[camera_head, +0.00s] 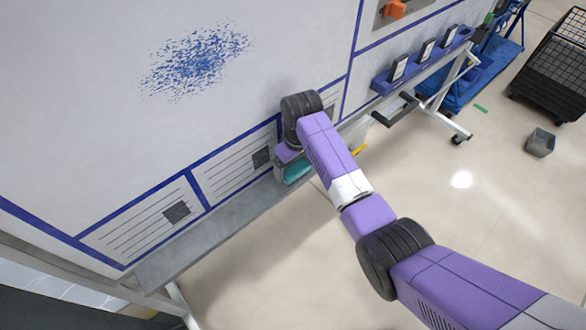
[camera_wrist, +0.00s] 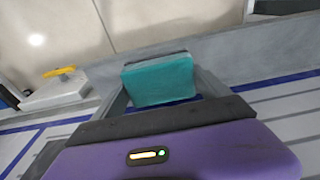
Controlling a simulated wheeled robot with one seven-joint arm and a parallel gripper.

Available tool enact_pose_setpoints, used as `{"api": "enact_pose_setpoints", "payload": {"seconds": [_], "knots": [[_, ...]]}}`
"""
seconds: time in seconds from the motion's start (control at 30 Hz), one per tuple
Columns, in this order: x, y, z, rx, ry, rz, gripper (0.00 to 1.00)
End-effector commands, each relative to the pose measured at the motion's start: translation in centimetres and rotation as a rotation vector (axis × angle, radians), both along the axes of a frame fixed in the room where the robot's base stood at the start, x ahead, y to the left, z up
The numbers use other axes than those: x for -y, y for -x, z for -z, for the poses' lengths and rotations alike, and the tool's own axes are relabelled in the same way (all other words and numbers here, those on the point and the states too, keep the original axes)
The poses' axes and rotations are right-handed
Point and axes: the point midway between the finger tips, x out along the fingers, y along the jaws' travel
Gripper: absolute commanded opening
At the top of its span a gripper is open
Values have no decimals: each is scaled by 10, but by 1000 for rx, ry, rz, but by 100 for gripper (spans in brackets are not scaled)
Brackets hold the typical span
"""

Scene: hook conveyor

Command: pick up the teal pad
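The teal pad (camera_wrist: 158,80) is a block with a dark edge along its top, on the grey ledge below the whiteboard. In the head view the teal pad (camera_head: 297,172) shows only in part, under and beside my arm's end. My gripper (camera_wrist: 161,84) is open, with one grey finger on each side of the pad. A gap shows beside the left finger; I cannot tell whether the right finger touches. In the head view my gripper (camera_head: 287,165) is at the ledge, its fingers mostly hidden. A blue strip (camera_wrist: 165,105) shows between pad and palm.
The whiteboard (camera_head: 270,60) rises behind the ledge (camera_head: 200,235). A white block with a yellow part (camera_wrist: 60,71) is near my gripper. Dark erasers (camera_head: 399,67) stand on a blue rack at the right. A grey bin (camera_head: 540,142) and a black mesh cart (camera_head: 553,65) stand on the floor.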

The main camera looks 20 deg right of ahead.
Motion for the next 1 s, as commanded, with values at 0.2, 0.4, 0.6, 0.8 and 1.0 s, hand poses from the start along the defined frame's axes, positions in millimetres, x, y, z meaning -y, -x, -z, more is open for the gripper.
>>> {"api": "enact_pose_setpoints", "payload": {"seconds": [0.2,0.4,0.6,0.8,1.0], "knots": [[0,0,0,0,0,0,45],[0,0,-1,1,0,0,45],[1,2,-6,2,-1,1,45],[1,2,-35,5,-1,0,45],[1,2,-74,5,-1,1,45]]}}
